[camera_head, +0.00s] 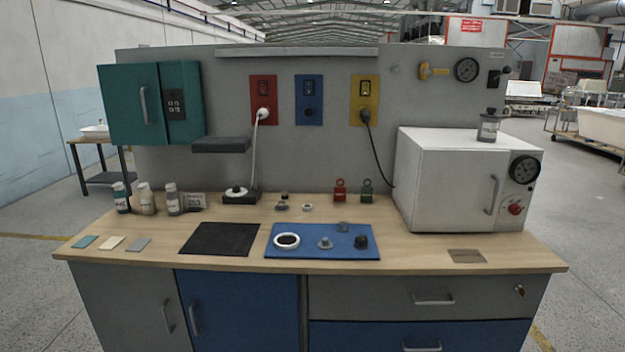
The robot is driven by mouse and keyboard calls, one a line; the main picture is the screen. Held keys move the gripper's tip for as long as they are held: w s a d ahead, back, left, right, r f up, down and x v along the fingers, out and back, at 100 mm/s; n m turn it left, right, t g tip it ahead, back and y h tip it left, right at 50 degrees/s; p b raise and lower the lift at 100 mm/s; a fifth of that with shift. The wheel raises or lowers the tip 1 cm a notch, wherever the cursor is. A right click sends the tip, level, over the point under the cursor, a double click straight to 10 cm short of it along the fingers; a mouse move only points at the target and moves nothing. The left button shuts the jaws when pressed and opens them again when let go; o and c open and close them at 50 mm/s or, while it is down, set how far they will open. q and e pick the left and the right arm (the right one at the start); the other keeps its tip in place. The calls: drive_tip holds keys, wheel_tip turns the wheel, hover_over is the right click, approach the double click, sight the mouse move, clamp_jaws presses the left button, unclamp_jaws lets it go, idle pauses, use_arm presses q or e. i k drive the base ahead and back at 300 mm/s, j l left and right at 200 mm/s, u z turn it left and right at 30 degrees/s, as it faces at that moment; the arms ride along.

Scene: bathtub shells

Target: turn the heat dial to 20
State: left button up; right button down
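The heat dial appears to be the round black dial (525,169) with pale markings on the front of the white oven-like box (458,180), at the right of the bench. Its numbers and pointer setting are too small to read. A red knob (515,208) sits just below it, and a vertical door handle (492,194) is to its left. A second round black gauge (466,69) is on the grey back panel beside a yellow valve handle (434,71). Neither of my grippers shows in the head view.
The wooden bench top (420,248) is clear in front of the box except for a small brown plate (466,256). A blue mat (322,241) with small parts lies mid-bench. A grey jar (488,125) stands on the box. A black cord hangs at its left.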

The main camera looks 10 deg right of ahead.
sight(514, 209)
drive_tip(key=z, duration=1.55)
